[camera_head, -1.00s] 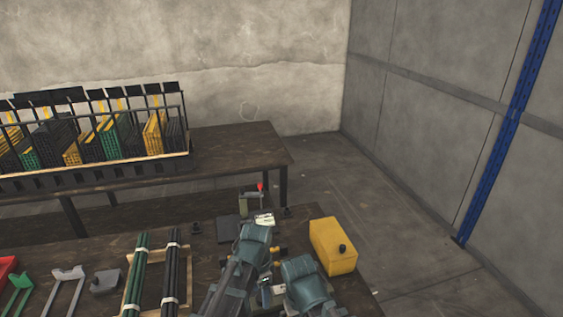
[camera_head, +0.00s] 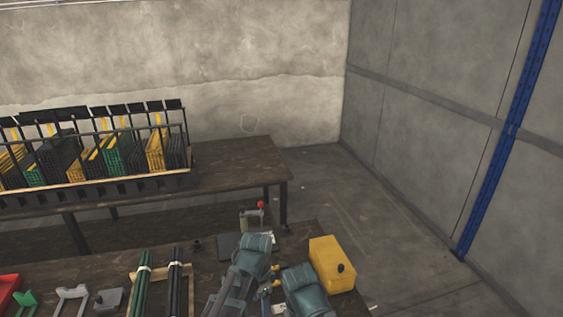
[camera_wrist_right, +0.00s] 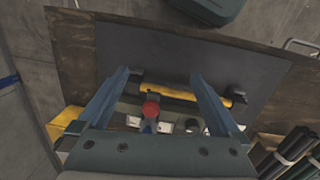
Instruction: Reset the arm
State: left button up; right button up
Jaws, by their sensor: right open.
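My right arm (camera_head: 250,268) reaches over the near table beside a small press with a red knob (camera_head: 261,205). In the head view its gripper is mostly hidden by the arm links. In the right wrist view my right gripper (camera_wrist_right: 160,76) is open, with its two blue-grey fingers apart and nothing held. The red knob (camera_wrist_right: 151,109) and a yellow bar (camera_wrist_right: 185,92) appear between the fingers in that view, over a dark grey plate (camera_wrist_right: 170,60). I cannot tell how far below the fingers they lie. My left gripper is not in view.
A yellow box (camera_head: 331,266) stands right of my arm near the table's edge. Bundled green rods (camera_head: 143,288) and dark rods (camera_head: 175,285) lie left on a wooden rack. Floor is clear on the right.

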aim_at(261, 316)
pick_arm(q)
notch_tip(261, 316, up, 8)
jog(key=p, duration=0.7)
pick_arm(e)
notch_tip(261, 316, up, 8)
pick_arm(q)
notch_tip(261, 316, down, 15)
jog(key=b, duration=1.4)
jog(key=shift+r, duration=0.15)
pick_arm(e)
notch_tip(261, 316, down, 15)
jog(key=shift+r, duration=0.2)
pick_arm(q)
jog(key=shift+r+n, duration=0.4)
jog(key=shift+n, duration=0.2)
pick_arm(e)
jog(key=shift+r, duration=0.35)
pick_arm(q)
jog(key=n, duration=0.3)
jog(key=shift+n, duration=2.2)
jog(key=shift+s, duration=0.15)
pick_arm(e)
jog(key=shift+r, duration=0.1)
